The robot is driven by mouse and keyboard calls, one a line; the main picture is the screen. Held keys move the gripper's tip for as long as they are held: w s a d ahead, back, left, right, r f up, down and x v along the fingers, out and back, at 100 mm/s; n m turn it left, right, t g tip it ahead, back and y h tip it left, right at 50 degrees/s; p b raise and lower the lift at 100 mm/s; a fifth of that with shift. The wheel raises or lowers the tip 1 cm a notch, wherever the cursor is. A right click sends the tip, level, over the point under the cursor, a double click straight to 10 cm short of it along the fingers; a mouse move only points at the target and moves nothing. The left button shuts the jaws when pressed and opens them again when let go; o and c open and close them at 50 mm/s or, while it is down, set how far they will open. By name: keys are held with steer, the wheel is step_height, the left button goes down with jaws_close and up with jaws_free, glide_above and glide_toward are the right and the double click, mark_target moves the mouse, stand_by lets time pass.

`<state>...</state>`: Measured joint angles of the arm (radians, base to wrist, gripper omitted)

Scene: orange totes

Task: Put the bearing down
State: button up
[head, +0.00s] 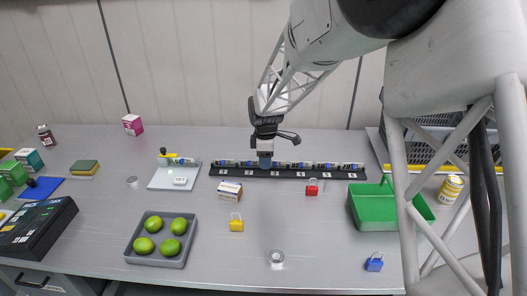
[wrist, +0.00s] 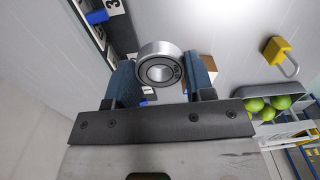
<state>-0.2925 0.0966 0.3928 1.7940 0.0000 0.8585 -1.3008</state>
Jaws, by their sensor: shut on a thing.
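My gripper (head: 265,162) is above the far middle of the table, just in front of the long black numbered rack (head: 300,174). In the wrist view, my gripper (wrist: 160,78) has its two blue fingers shut on a silver bearing (wrist: 150,49) with a dark ring and an open bore. The bearing sits between the fingertips. In the head view I cannot make out the held bearing at the fingertips. A separate silver ring (head: 276,257) lies on the table near the front edge.
A white-and-orange box (head: 230,191), red padlock (head: 312,187), yellow padlock (head: 236,224) and blue padlock (head: 374,262) stand around. A grey tray (head: 141,260) holds limes; a green bin (head: 377,214) is right. The front middle has free table.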

steer(key=w+a, duration=0.1)
steer(key=w, duration=2.1)
steer(key=shift+w+a+r, duration=0.15)
steer(key=shift+a+r, duration=0.05)
steer(key=shift+a, duration=0.2)
steer(key=shift+f, duration=0.1)
steer(key=shift+f, duration=2.45)
steer(key=shift+f, duration=2.45)
steer(key=shift+f, duration=0.15)
steer(key=o, duration=1)
steer(key=shift+c, duration=0.2)
